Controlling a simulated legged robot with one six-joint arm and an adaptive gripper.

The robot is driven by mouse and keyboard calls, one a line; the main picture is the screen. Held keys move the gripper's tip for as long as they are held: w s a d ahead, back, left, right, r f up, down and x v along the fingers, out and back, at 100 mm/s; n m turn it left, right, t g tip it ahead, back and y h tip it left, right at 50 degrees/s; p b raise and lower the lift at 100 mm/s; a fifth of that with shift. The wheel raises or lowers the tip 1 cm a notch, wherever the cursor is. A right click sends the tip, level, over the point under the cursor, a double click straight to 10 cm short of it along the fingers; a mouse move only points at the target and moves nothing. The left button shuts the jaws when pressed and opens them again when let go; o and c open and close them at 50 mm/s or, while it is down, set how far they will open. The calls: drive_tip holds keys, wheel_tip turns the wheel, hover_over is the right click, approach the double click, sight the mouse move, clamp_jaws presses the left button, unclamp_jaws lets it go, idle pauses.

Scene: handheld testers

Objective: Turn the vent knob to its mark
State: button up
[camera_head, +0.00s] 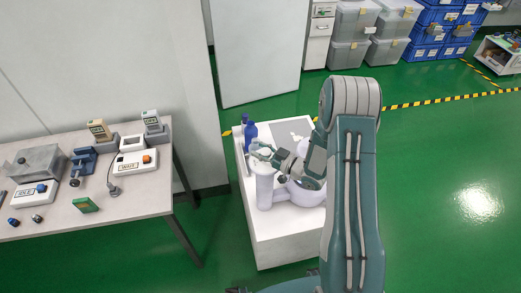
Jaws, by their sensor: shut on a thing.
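My gripper (262,152) reaches in from the right over the white stand and is shut at the top of a pale upright cylinder (265,188). The cylinder is part of a pale lavender device (299,194) with a rounded body. The vent knob appears to be between the fingers at the cylinder's top; it is mostly hidden and too small to make out. Its mark cannot be made out. A small dark round part (282,180) shows on the device beside the cylinder. My arm covers the device's right side.
A blue bottle (251,133) stands on the white stand (283,242) behind the device. A grey table (130,205) at left holds handheld testers, a blue vise (83,163) and a green board (85,205). A pale panel (255,50) stands behind. Green floor is open at right.

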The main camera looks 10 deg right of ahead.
idle(0.3)
drive_tip(key=o, duration=0.8)
drive_tip(key=shift+o, duration=0.2)
drive_tip(key=shift+d, duration=0.1)
drive_tip(key=v, duration=1.2)
